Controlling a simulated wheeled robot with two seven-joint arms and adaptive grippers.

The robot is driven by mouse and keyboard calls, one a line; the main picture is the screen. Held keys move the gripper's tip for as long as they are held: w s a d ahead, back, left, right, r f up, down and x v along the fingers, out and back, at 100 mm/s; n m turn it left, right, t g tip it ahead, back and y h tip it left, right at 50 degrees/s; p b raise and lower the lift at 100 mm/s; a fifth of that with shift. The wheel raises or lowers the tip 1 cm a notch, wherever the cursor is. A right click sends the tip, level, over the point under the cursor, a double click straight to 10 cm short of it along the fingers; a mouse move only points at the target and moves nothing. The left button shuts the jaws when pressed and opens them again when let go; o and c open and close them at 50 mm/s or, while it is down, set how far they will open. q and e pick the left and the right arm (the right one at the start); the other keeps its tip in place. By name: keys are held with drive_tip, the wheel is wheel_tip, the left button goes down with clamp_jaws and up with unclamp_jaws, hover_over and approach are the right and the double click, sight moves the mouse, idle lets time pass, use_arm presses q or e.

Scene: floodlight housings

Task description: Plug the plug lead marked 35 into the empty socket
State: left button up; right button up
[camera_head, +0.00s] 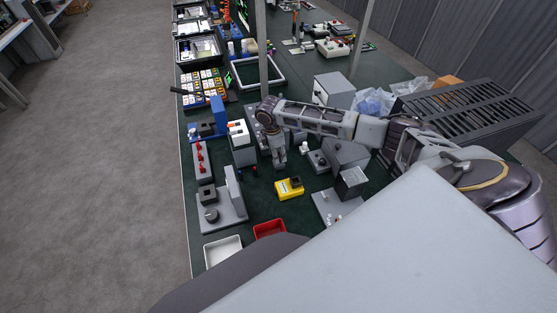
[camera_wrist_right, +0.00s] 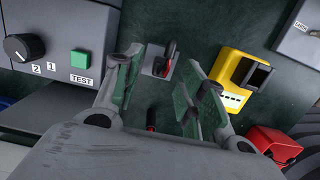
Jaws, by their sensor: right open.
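My right gripper (camera_head: 279,158) points down over the middle of the green bench; in the right wrist view its fingers (camera_wrist_right: 165,72) are spread. A red-and-black plug (camera_wrist_right: 165,62) on a small grey plate (camera_wrist_right: 154,54) shows between the fingertips, with no visible grip on it. A second small red-and-black piece (camera_wrist_right: 151,118) shows nearer the palm. A yellow box (camera_head: 289,188) with a black socket-like block stands in front of the gripper; it also shows in the right wrist view (camera_wrist_right: 229,66). No marking 35 is readable, and I cannot tell which socket is empty. My left gripper is out of view.
A grey unit with a dial and TEST label (camera_wrist_right: 62,48) stands beside the gripper. A grey strip with red parts (camera_head: 203,174), a white tray (camera_head: 223,250) and a red tray (camera_head: 269,229) lie on the left and near side. A black slatted housing (camera_head: 478,110) stands right.

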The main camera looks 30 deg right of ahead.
drive_tip(key=shift+d+f, duration=0.15)
drive_tip(key=shift+f, duration=1.15)
drive_tip(key=c, duration=0.9)
